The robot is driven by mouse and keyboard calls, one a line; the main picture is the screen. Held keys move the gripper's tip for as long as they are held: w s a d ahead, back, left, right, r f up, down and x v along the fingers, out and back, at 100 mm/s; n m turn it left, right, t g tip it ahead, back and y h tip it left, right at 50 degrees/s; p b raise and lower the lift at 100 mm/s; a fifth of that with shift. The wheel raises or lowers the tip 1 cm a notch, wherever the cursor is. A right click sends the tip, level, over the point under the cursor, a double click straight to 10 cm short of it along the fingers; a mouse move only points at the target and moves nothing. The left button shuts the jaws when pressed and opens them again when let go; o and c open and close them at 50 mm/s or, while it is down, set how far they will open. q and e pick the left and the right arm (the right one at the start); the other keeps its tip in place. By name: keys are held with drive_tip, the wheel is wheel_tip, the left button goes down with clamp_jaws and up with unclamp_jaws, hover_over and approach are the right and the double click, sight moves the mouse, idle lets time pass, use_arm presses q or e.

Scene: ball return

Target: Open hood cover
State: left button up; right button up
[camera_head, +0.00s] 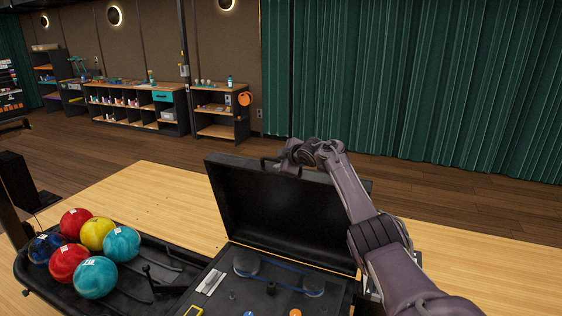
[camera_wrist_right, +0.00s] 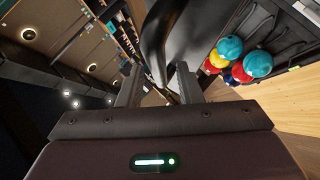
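The black hood cover (camera_head: 275,215) stands raised and tilted back on its machine, with its inner side facing me. A black handle (camera_head: 265,162) is on its top edge. My right gripper (camera_head: 287,160) is at this top edge, beside or around the handle. In the right wrist view its two fingers (camera_wrist_right: 158,82) are apart, with a dark curved part, likely the handle or cover, between and beyond them. Some light gap shows there, so the fingers look open; contact cannot be told. Under the cover, the machine's panel (camera_head: 232,296) with a blue belt is exposed. My left gripper is out of view.
A black ball tray (camera_head: 148,262) left of the machine holds several balls, including a teal one (camera_head: 96,278) and a yellow one (camera_head: 97,233). Light wooden floor (camera_head: 160,192) lies behind. Shelves (camera_head: 135,103) and a green curtain (camera_head: 420,80) stand far back.

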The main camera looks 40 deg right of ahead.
drive_tip(key=shift+o, duration=0.2)
drive_tip(key=shift+s+a+r+b, duration=0.1)
drive_tip(key=shift+s+b, duration=0.2)
drive_tip(key=shift+s, duration=0.1)
drive_tip(key=b+v, duration=0.2)
drive_tip(key=v, duration=0.5)
drive_tip(key=shift+w+a, duration=0.1)
idle(0.3)
